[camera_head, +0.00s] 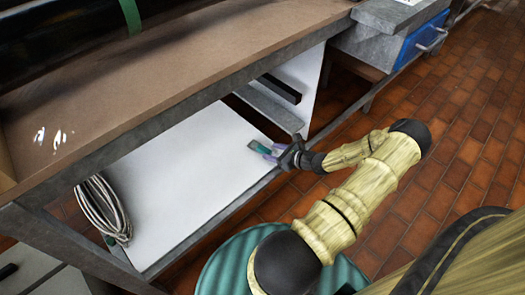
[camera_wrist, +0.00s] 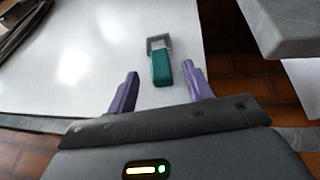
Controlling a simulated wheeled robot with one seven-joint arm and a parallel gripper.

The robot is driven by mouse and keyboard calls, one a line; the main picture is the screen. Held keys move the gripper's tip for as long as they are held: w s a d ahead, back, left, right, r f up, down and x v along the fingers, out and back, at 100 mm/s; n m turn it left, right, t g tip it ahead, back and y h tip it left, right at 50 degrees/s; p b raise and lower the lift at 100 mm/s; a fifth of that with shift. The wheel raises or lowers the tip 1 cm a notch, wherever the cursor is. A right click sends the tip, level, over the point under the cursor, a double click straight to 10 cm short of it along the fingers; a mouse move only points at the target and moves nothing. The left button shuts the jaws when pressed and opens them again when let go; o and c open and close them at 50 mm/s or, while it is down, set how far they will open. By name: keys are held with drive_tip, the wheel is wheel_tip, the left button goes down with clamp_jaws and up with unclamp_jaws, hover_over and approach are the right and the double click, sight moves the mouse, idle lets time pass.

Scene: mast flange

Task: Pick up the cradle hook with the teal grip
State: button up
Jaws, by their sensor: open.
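The cradle hook (camera_wrist: 161,66) lies on the white lower shelf (camera_wrist: 85,65), with its teal grip towards my gripper and a grey metal end pointing away. My gripper (camera_wrist: 160,82) is open, with its two purple fingers apart and nothing held between them. In the wrist view the grip's near end shows in the gap between the fingers, closer to the right finger. In the head view my gripper (camera_head: 272,151) reaches over the shelf's front edge, and the hook (camera_head: 258,147) shows small at the fingertips. I cannot tell whether they touch.
A grey slab (camera_head: 270,107) stands right of the hook and also shows in the wrist view (camera_wrist: 285,25). The wooden bench top (camera_head: 170,65) overhangs the shelf. A coiled cable (camera_head: 103,208) hangs at the left. The shelf's middle is clear.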

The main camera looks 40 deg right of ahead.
sight(265, 149)
drive_tip(key=b+x, duration=0.2)
drive_tip(key=x, duration=0.1)
drive_tip(key=shift+w+f, duration=0.15)
drive_tip(key=shift+f, duration=0.05)
drive_tip(key=shift+w+a+b, duration=0.2)
drive_tip(key=shift+w+b, duration=0.2)
drive_tip(key=shift+w, duration=0.15)
drive_tip(key=c, duration=1.1)
drive_tip(key=shift+r, duration=0.2)
